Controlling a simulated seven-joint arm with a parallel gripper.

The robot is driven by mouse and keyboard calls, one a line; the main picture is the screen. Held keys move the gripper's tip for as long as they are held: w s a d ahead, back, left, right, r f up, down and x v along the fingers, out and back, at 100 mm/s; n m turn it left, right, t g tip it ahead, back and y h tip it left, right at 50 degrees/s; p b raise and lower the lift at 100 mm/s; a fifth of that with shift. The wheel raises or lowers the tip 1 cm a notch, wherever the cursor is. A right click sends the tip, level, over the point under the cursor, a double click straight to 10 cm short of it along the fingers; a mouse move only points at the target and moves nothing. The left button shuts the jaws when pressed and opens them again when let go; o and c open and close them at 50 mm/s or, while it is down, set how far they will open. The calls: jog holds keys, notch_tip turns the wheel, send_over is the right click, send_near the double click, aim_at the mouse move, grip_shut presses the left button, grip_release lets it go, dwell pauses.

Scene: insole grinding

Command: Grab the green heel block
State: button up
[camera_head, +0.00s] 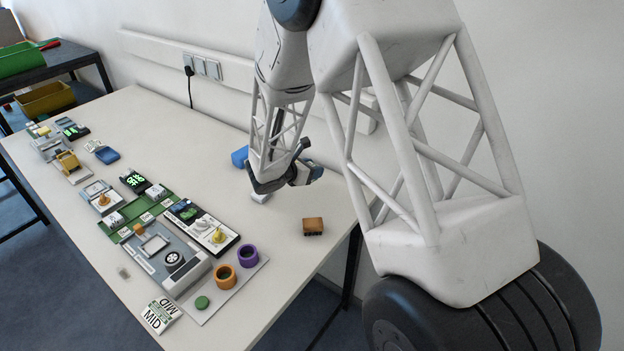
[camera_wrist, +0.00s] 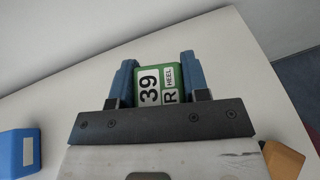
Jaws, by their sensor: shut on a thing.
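The green heel block (camera_wrist: 160,86) carries white labels reading "39", "R" and "HEEL". In the wrist view it sits between the two blue fingers of my gripper (camera_wrist: 160,82), which are shut on it from both sides. In the head view my gripper (camera_head: 287,178) is at the back right part of the table, its fingers partly hidden by its own body. The block cannot be made out clearly there. I cannot tell whether it rests on the table or is lifted.
A blue block (camera_head: 240,156) lies left of my gripper, and an orange-brown block (camera_head: 313,226) lies in front to the right. The grinding station (camera_head: 160,255), orange ring (camera_head: 224,276) and purple ring (camera_head: 248,255) stand at the front left. The white table (camera_head: 290,262) is bare between them.

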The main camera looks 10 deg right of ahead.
aim_at(311, 164)
notch_tip(311, 164, up, 21)
jog(key=shift+r, duration=0.2)
jog(key=shift+a+f, duration=0.1)
dwell(0.7)
